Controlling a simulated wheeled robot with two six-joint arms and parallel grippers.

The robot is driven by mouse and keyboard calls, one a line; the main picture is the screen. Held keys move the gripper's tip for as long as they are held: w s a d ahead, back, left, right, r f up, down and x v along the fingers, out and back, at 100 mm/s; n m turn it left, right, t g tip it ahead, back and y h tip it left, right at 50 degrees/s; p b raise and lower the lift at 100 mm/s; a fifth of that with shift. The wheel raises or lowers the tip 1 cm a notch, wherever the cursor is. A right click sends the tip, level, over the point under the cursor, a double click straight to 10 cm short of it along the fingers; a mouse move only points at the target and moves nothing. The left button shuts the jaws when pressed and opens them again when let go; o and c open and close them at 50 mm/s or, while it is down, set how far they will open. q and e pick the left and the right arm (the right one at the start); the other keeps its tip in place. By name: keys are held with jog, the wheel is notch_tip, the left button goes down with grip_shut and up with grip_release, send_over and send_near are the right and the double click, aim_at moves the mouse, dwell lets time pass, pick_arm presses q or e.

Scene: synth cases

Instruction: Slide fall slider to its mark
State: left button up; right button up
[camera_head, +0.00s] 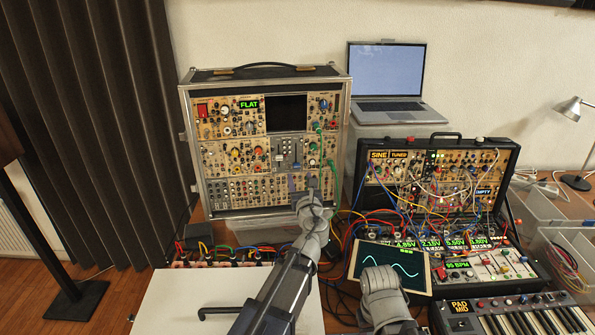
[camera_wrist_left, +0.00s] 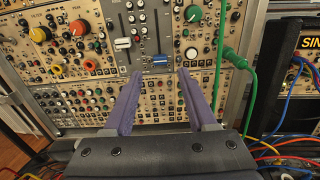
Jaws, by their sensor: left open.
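The tall synth case (camera_head: 188,160) holds a dark grey slider panel (camera_head: 287,150) in its middle row. In the left wrist view this panel (camera_wrist_left: 137,12) carries a white slider cap (camera_wrist_left: 122,43) higher on the left and a blue slider cap (camera_wrist_left: 160,60) low on the right. I cannot read which one is labelled fall, and no mark is clear. My left gripper (camera_head: 301,181) is in front of the case just below the panel. In the left wrist view its purple fingers (camera_wrist_left: 160,72) are open and empty, with the blue cap just beyond and between the tips.
A green cable (camera_wrist_left: 218,70) hangs close to the right of my left fingers. Large knobs, one orange (camera_wrist_left: 79,27), are left of the panel. The lower synth case (camera_head: 440,160), a small waveform screen (camera_head: 390,266) and loose cables crowd the right.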

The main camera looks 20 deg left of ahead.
aim_at(297, 167)
pick_arm(q)
jog(key=x, duration=0.5)
jog(key=shift+w, duration=0.25)
jog(key=shift+c, duration=0.3)
grip_shut()
dwell(0.8)
